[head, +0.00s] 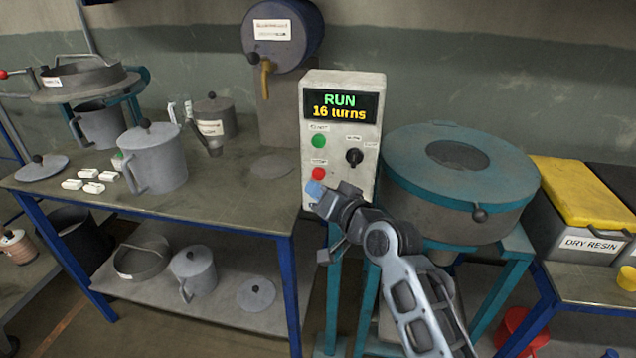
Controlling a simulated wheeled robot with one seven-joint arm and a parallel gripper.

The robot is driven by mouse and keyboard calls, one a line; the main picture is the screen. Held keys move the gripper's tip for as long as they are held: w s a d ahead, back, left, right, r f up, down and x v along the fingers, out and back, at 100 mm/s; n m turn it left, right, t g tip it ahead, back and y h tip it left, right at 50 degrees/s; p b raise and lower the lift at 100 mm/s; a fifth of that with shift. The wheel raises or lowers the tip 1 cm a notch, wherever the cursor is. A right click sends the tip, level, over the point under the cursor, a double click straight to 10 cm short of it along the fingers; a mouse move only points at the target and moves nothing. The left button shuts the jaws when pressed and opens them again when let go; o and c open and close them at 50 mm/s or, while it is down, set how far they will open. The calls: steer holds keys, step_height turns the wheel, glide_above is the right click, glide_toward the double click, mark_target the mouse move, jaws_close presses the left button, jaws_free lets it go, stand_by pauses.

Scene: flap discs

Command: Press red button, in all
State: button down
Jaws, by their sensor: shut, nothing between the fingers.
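The red button (319,174) is on the front of a pale control box (341,85), below a green button (318,142) and left of a black knob (354,156). The box's display (340,106) reads "RUN" in green and "16 turns" in yellow. My gripper (314,190) is shut and empty. Its tip is just below the red button, close to the box's front. The button's lower edge is near or behind the tip. I cannot tell whether they touch.
A round teal-lidded machine (405,160) stands right of the box. A workbench (240,215) on the left holds a grey lidded jug (155,160) and small white pieces (93,188). A yellow-lidded bin (580,190) labelled "DRY RESIN" stands far right.

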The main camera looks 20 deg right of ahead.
steer(key=shift+w+d, duration=0.3)
steer(key=shift+w, duration=0.15)
steer(key=shift+w+d+b, duration=0.1)
steer(key=shift+b, duration=0.2)
stand_by(1.6)
steer(key=shift+w+d, duration=0.15)
steer(key=shift+w, duration=0.1)
steer(key=shift+w+d+b, duration=0.25)
steer(key=shift+w+b, duration=0.1)
stand_by(0.8)
steer(key=shift+s, duration=0.1)
steer(key=shift+s+a+p, duration=0.5)
steer(key=shift+s, duration=0.1)
stand_by(0.3)
steer(key=shift+s+a+p, duration=0.7)
steer(key=shift+s+a, duration=0.05)
steer(key=shift+s, duration=0.3)
steer(key=shift+s+a+p, duration=0.7)
steer(key=shift+s, duration=0.3)
